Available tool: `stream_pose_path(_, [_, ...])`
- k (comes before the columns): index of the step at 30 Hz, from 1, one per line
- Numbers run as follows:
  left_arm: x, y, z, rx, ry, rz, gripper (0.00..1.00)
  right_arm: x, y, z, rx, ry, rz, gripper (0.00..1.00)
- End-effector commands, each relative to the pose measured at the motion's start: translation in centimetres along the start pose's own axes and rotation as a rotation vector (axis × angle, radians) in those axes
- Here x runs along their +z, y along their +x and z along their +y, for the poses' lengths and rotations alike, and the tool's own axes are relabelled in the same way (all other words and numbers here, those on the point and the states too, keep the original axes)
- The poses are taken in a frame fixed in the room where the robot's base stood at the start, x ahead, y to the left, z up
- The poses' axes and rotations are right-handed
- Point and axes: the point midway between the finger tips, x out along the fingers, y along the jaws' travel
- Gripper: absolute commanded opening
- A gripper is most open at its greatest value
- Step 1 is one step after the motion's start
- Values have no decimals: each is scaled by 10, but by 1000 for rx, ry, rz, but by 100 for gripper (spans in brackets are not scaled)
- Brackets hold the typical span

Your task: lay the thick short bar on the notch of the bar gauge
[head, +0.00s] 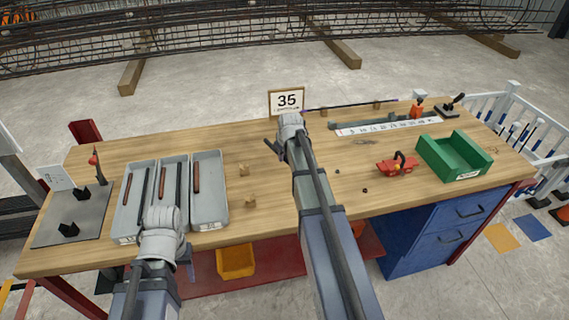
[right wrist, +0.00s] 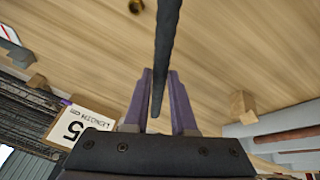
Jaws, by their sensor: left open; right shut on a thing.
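My right gripper (head: 290,122) is over the middle of the bench, in front of the sign. In the right wrist view its purple fingers (right wrist: 160,103) are shut on a dark bar (right wrist: 163,55), which sticks out beyond them; its full length is cut off, so I cannot tell how short it is. A long grey trough with a white marked strip (head: 388,126), perhaps the bar gauge, lies at the back right; no notch can be made out.
Grey trays (head: 208,213) hold dark and brown bars. A sign reading 35 (head: 287,101) stands at the back. A red tool (head: 397,166) and a green bin (head: 480,165) are at the right.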

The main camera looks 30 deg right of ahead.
Motion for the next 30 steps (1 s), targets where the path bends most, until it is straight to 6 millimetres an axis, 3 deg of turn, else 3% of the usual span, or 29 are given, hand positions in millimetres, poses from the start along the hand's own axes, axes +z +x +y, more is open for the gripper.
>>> stream_pose_path(1, [-1, 12, 1, 0, 0, 0, 50, 4, 11, -2, 1, 0, 1, 0])
stream_pose_path(5, [-2, 25, 2, 0, 0, 0, 50, 9, 22, -5, 1, 0, 1, 0])
stream_pose_path(18, [-2, 27, 3, 0, 0, 0, 50, 10, 25, -5, 1, 0, 1, 0])
stream_pose_path(19, [-2, 26, 2, 0, 0, 0, 50, 10, 24, -5, 0, 0, 0, 27])
stream_pose_path(21, [-2, 26, 2, 0, 0, 0, 50, 10, 24, -5, 0, 0, 0, 34])
stream_pose_path(30, [-2, 26, 2, 0, 0, 0, 50, 10, 23, -6, -2, 0, -1, 37])
